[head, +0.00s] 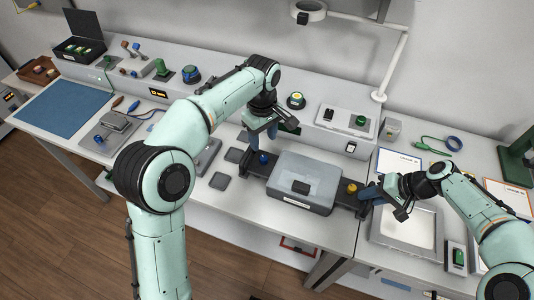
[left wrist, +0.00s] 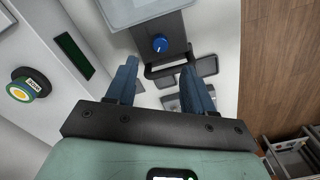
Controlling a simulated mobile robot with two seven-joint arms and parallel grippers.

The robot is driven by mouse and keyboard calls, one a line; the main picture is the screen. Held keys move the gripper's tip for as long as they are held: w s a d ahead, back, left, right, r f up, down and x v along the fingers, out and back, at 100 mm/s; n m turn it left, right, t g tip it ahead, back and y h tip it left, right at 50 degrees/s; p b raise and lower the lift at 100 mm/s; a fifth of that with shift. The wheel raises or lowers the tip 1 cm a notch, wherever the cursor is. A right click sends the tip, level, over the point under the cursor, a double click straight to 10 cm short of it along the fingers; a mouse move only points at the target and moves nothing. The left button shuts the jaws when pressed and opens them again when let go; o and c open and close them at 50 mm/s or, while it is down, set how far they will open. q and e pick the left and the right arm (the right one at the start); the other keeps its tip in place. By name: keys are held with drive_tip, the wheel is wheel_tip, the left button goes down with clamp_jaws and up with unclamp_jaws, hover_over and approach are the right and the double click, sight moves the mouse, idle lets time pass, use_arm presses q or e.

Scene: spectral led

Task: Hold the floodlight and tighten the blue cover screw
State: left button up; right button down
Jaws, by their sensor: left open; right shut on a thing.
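The floodlight (head: 318,172) is a grey box lying on a dark bar in the middle of the bench. A blue cover screw (head: 263,158) stands at its left end and a yellow knob (head: 351,188) at its right end. My left gripper (head: 262,140) is open just above and behind the blue screw. In the left wrist view the blue screw (left wrist: 160,43) shows beyond the gap between the open fingers (left wrist: 158,66), apart from them. My right gripper (head: 371,195) is shut on the floodlight's right end; its fingers hide the exact contact.
Small dark grey pads (head: 220,181) lie left of the floodlight. A white panel with a green button (head: 361,120) and a yellow-topped button (head: 296,99) stand behind. A framed white tray (head: 408,226) lies at the right. A blue mat (head: 64,109) is at far left.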

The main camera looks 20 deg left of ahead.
sight(263, 157)
use_arm(q)
wheel_tip(263, 157, down, 8)
drive_tip(key=shift+f, duration=0.15)
idle(0.3)
clamp_jaws()
